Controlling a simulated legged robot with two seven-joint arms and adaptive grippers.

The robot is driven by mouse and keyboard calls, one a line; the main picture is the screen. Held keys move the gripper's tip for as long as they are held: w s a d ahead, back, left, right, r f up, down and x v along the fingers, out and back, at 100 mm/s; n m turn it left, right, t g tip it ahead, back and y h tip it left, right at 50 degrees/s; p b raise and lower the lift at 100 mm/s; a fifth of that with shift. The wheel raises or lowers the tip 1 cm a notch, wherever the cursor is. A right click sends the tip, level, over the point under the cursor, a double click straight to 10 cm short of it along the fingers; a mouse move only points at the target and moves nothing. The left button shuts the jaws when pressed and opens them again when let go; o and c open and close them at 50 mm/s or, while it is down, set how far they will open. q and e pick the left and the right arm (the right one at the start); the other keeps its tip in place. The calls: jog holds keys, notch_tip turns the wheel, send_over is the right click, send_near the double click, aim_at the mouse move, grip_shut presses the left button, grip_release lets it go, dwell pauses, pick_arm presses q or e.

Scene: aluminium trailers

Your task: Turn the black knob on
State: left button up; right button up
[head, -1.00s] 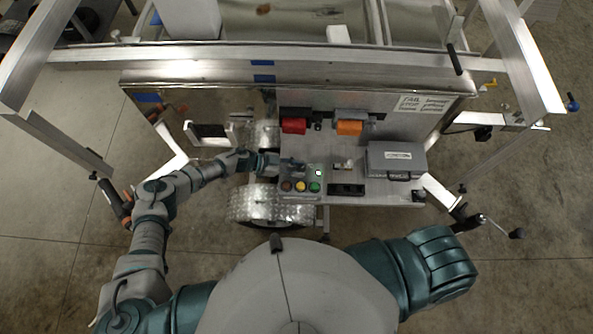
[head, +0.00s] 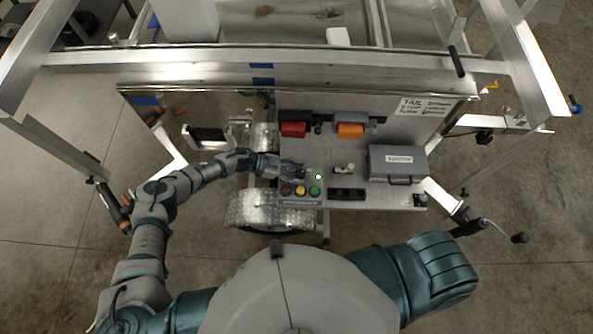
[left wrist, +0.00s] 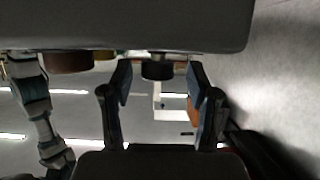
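The black knob (left wrist: 157,69) shows in the left wrist view, on the face of the grey control box (left wrist: 150,25). My left gripper (left wrist: 159,75) is open, with one finger on each side of the knob; a small gap shows on both sides. In the head view my left gripper (head: 292,170) is over the upper left of the control box (head: 317,197), and the knob is hard to tell from the dark fingers there. My right gripper is not in view.
Red (head: 286,190), yellow (head: 300,191) and green (head: 314,191) buttons line the box's front, near a lit green light (head: 319,177). A grey case (head: 398,162) stands to the right. Red (head: 293,129) and orange (head: 350,130) parts are behind. Metal rails frame the trailer.

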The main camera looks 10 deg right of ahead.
pick_arm(q)
jog(key=v, duration=1.2)
jog(key=shift+f, duration=0.1)
